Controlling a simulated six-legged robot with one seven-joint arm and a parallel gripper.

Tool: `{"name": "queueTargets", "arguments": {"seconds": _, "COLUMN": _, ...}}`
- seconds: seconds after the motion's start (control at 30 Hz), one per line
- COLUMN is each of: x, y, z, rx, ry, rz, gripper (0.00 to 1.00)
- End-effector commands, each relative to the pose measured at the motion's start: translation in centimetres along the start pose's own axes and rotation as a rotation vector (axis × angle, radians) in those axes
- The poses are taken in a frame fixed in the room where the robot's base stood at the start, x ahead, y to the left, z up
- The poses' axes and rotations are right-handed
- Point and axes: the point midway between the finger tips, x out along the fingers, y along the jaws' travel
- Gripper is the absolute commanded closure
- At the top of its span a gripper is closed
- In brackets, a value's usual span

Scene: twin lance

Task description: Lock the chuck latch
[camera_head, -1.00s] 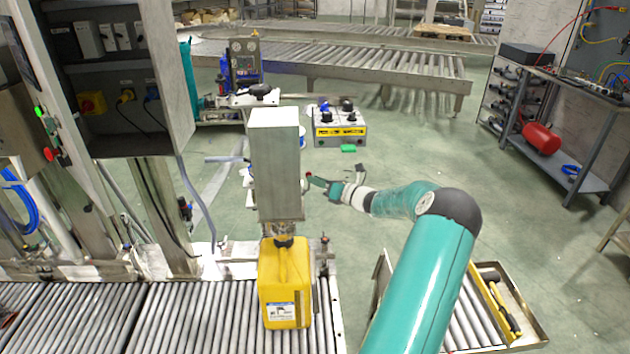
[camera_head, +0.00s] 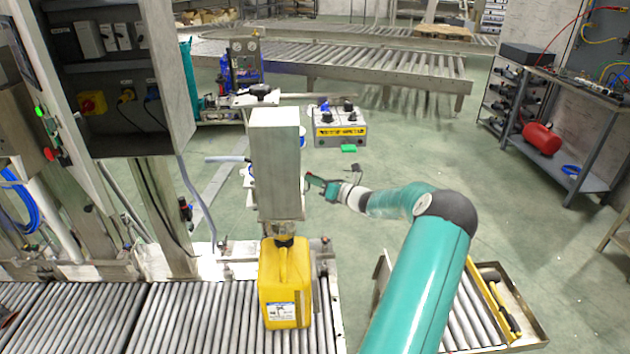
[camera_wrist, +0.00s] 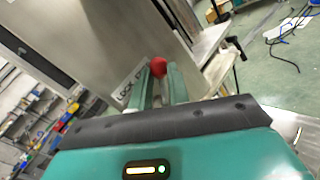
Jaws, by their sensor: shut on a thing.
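The chuck latch shows in the wrist view as a red knob (camera_wrist: 158,67) beside a metal housing (camera_wrist: 105,45). A label on the housing (camera_wrist: 132,86) reads "LOCK"; the rest of its text is hard to read. My gripper (camera_wrist: 159,80) has its two teal fingers shut on the knob, one on each side. In the head view my gripper (camera_head: 311,183) is at the right side of the upright metal housing (camera_head: 275,160). The latch's lower part is hidden between the fingers.
A yellow jerrycan (camera_head: 285,285) stands under the housing on the roller conveyor (camera_head: 200,320). A tool tray (camera_head: 512,305) is at the lower right. A control box (camera_head: 339,125) stands on the floor behind.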

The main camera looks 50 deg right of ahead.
Motion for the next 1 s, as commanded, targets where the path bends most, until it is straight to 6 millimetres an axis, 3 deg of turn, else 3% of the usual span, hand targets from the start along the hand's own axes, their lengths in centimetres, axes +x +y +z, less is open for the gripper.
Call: {"name": "queueTargets", "arguments": {"seconds": 1.0, "x": -2.2, "y": 1.9, "z": -1.7, "rx": -0.665, "ry": -0.48, "rz": 0.257, "gripper": 1.0}}
